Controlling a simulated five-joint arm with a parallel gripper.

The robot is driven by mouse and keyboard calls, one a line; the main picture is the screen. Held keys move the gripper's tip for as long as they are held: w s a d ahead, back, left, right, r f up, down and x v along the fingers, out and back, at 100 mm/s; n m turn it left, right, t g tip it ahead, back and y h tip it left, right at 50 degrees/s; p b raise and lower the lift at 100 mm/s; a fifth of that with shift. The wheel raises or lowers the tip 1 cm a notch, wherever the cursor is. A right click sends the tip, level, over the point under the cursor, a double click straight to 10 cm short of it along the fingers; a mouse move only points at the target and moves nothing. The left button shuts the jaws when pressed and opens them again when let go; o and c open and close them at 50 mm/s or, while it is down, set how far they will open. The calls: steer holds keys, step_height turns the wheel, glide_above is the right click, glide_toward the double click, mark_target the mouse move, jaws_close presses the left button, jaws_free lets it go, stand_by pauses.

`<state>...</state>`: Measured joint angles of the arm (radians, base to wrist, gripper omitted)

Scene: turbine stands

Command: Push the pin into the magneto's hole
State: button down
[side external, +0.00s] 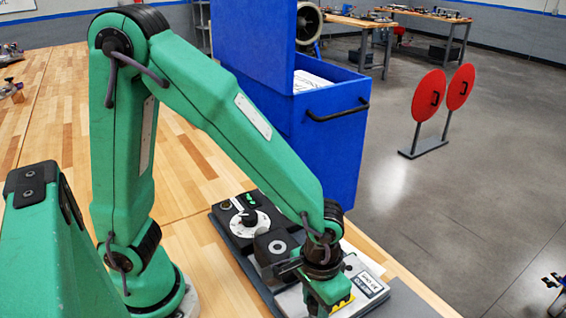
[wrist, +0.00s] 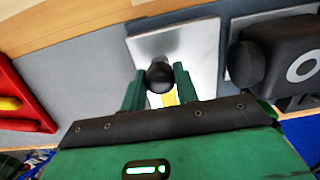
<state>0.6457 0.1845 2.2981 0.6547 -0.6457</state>
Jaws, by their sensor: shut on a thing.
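My gripper (wrist: 160,80) is shut on the pin, whose round black head (wrist: 160,77) sits between the two green fingers in the wrist view. A greyish shaft seems to run from the head over a bright metal plate (wrist: 190,45); its tip is hard to make out. In the side view my gripper (side external: 328,292) is low over the grey tray, and the pin cannot be picked out. The magneto, a black block with a pale ring (side external: 277,246), stands left of my gripper there. It also shows at the right in the wrist view (wrist: 285,55). I cannot make out its hole clearly.
A black unit with a white dial (side external: 247,221) stands behind the magneto on the grey tray (side external: 236,250). A labelled box (side external: 368,284) lies right of my gripper. A blue cabinet (side external: 318,140) stands beyond the wooden bench. A red tray (wrist: 20,100) is left in the wrist view.

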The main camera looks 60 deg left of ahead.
steer(key=shift+r, duration=0.75)
stand_by(0.4)
steer(key=shift+r, duration=1.85)
steer(key=shift+w+a+r, duration=0.2)
steer(key=shift+a+r, duration=0.05)
steer(key=shift+a, duration=0.15)
steer(key=a+r+n, duration=0.4)
steer(key=a+r, duration=0.4)
steer(key=a, duration=0.6)
steer(key=shift+w+a+r+n, duration=0.15)
steer(key=shift+w+n, duration=0.1)
steer(key=shift+n, duration=0.05)
steer(key=shift+f, duration=0.25)
